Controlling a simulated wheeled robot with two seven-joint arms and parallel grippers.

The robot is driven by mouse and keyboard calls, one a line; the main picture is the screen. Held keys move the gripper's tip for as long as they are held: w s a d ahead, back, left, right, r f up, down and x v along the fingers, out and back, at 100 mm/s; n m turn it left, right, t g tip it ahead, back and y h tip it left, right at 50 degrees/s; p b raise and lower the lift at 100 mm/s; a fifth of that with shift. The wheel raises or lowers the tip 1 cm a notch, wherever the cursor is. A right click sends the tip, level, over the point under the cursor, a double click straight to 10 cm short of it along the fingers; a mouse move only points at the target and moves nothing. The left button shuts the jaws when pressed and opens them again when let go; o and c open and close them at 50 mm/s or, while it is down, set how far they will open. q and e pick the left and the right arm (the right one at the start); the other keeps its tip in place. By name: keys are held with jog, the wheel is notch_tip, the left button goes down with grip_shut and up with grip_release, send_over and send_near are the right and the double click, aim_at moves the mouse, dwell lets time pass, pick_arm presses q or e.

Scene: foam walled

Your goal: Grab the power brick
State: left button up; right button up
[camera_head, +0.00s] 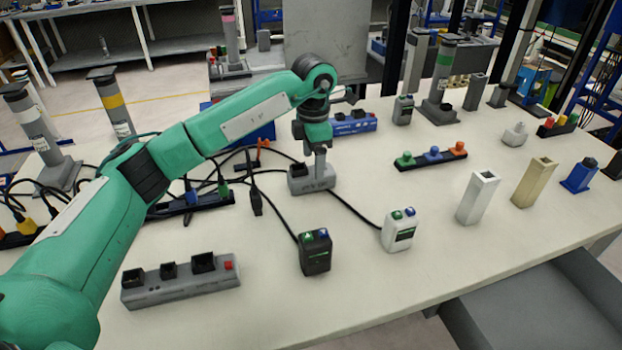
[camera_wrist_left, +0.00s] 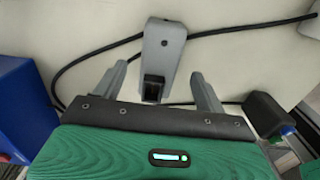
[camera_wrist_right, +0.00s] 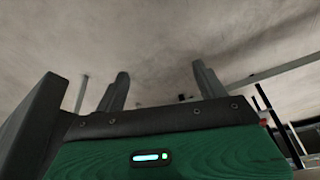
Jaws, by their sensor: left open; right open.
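The power brick is probably the grey box (camera_head: 311,181) with a dark socket, lying on the white table with black cables beside it. In the left wrist view the grey box (camera_wrist_left: 163,45) lies between and ahead of the two open fingers. My left gripper (camera_head: 319,160) points down right above the box. The left wrist view shows the left gripper's fingers (camera_wrist_left: 160,85) apart on either side of it. I cannot tell whether they touch it. My right gripper (camera_wrist_right: 158,80) is open and empty in its wrist view and is outside the head view.
A black two-button box (camera_head: 315,257) and a white one (camera_head: 398,234) stand in front. A grey power strip (camera_head: 180,284) lies at front left. A blue strip (camera_head: 352,124) lies behind the gripper. A black strip with coloured knobs (camera_head: 430,158) lies to the right.

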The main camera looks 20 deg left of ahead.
aim_at(311, 176)
pick_arm(q)
notch_tip(311, 176, down, 5)
jog(key=shift+w+d+r, duration=0.1)
jog(key=shift+w, duration=0.05)
jog(key=shift+c, duration=0.4)
jog(key=c, duration=1.1)
jog(key=shift+r, duration=0.15)
